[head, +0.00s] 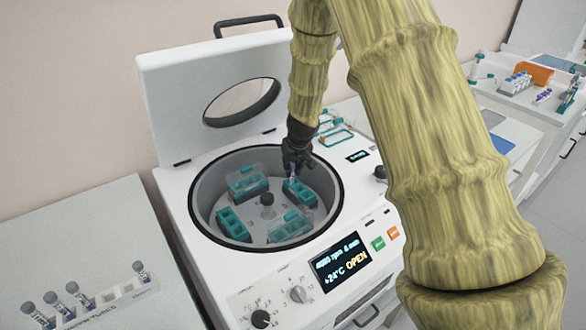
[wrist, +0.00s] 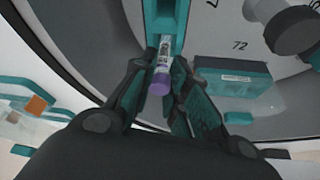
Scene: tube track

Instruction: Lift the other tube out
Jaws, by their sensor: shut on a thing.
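My gripper (wrist: 162,88) is shut on a tube (wrist: 161,62) with a purple cap and a printed label. In the wrist view the tube's far end reaches to a teal bucket (wrist: 150,20); I cannot tell whether it is clear of the slot. In the head view my gripper (head: 297,160) is over the right-hand bucket (head: 300,193) inside the open centrifuge (head: 190,215). The other teal buckets (head: 234,224) sit around the central hub (head: 267,200). The gripper hides much of the tube in the head view.
The raised lid (head: 165,90) stands behind the bowl. A white rack (head: 110,300) with several tubes is on the left bench. Racks and an orange box (head: 535,73) stand on the far right bench.

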